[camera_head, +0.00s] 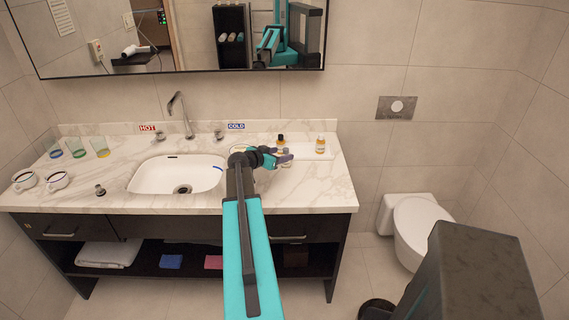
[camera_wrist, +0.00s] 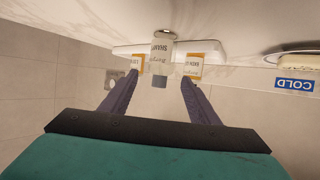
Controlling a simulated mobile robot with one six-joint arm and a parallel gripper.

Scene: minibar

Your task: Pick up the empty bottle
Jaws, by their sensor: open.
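A pale bottle (camera_wrist: 161,55) with a grey cap shows no amber contents in the wrist view. It is centred in the gap between the fingertips of my gripper (camera_wrist: 160,84). My gripper is open, and the fingers are not visibly closed on it. Two bottles with amber contents flank it, one on the left (camera_wrist: 137,64) and one on the right (camera_wrist: 194,66). In the head view my gripper (camera_head: 285,157) is over the right part of the counter and mostly hides the pale bottle. An amber bottle (camera_head: 320,145) stands to its right and a dark-capped bottle (camera_head: 281,142) behind it.
The bottles are by a white tray (camera_head: 318,155) on the marble counter (camera_head: 315,186). The sink (camera_head: 150,176) and faucet (camera_head: 181,112) are to the left. Cups (camera_head: 57,181) and glasses (camera_head: 76,147) stand at the far left. The wall with the mirror is behind.

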